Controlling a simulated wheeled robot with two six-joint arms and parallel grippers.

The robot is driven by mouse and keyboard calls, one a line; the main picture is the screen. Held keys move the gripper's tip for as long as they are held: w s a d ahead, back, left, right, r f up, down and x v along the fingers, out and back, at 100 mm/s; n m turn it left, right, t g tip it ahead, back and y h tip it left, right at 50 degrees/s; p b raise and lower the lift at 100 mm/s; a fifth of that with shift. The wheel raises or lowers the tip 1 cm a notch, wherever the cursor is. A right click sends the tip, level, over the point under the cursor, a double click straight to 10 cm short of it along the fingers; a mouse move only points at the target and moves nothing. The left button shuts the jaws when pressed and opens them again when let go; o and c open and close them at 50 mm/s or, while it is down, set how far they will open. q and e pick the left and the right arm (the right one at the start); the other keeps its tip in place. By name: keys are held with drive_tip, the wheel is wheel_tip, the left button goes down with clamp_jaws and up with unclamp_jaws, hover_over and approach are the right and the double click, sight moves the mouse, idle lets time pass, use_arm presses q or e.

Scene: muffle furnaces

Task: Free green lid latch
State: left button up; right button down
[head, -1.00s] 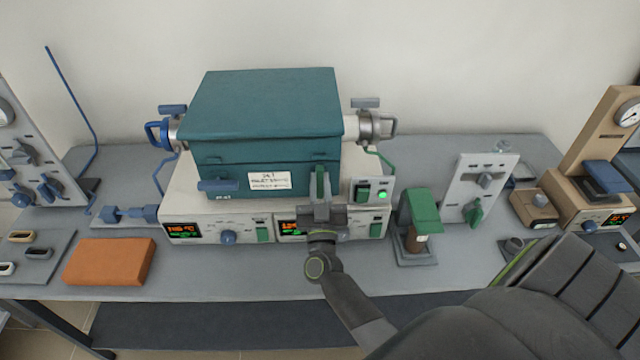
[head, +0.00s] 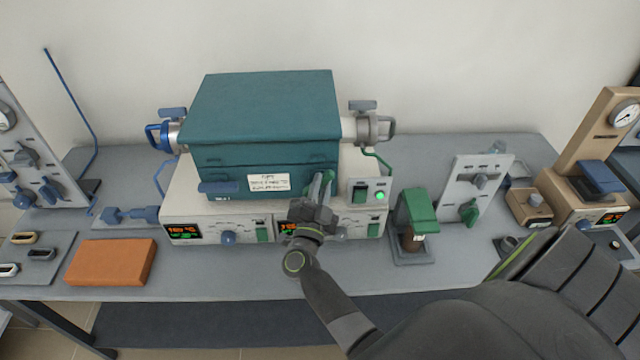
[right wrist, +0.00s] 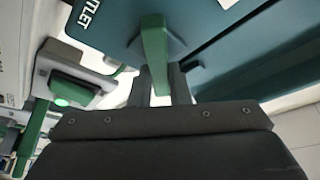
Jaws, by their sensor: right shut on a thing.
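The teal furnace box (head: 265,110) with its closed lid stands on a pale base unit. The green lid latch (head: 328,180) is at the right of its front face, tilted, its lower end to the left. My right gripper (head: 316,194) is shut on the latch's lower part. In the right wrist view the green latch (right wrist: 154,45) runs down between the fingers (right wrist: 160,85), which partly hide it. A blue latch (head: 218,187) lies level at the left of the front face. My left gripper is not in view.
A green switch box (head: 370,192) with a lit lamp sits close right of the latch. A green-topped stand (head: 420,207) is farther right. An orange block (head: 110,262) lies at the front left. My right arm crosses the table's front edge.

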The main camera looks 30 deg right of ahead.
drive_tip(key=m+g+p, duration=0.1)
drive_tip(key=m+g, duration=0.1)
drive_tip(key=m, duration=0.4)
drive_tip(key=m+g+p, duration=0.1)
drive_tip(key=m, duration=0.1)
drive_tip(key=m+y, duration=0.1)
drive_tip(key=m, duration=0.1)
drive_tip(key=shift+d+f+g, duration=0.1)
drive_tip(key=shift+f+g, duration=0.15)
drive_tip(key=shift+g, duration=0.15)
drive_tip(key=c, duration=1.4)
unclamp_jaws()
drive_tip(key=shift+o, duration=0.2)
drive_tip(key=shift+f, duration=0.1)
